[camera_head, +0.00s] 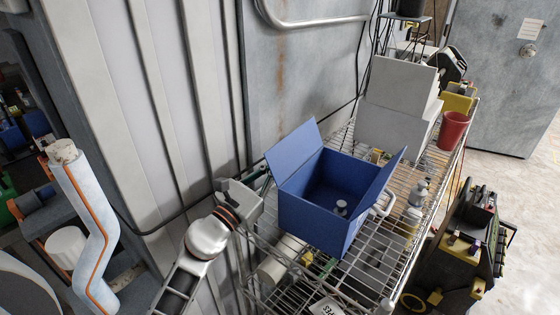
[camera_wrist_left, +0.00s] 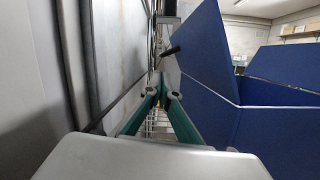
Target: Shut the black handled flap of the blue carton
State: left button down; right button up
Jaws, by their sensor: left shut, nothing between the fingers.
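My left gripper (camera_head: 263,183) is just left of the carton, beside the raised left flap. In the wrist view its green fingers (camera_wrist_left: 161,92) are together and empty, below the handle and apart from it. My right gripper is not in view.
The wire shelf (camera_head: 372,268) runs along a grey wall close to my left arm. White boxes (camera_head: 390,127) and a red cup (camera_head: 452,130) stand behind the carton. Bottles (camera_head: 414,205) stand to its right. Dark equipment (camera_head: 465,245) stands right of the shelf, with open floor beyond.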

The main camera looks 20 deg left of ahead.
aim_at(292, 146)
pick_arm(q)
jog(key=x, duration=0.7)
jog(key=shift+p, duration=0.3)
jog(key=shift+a, duration=0.15)
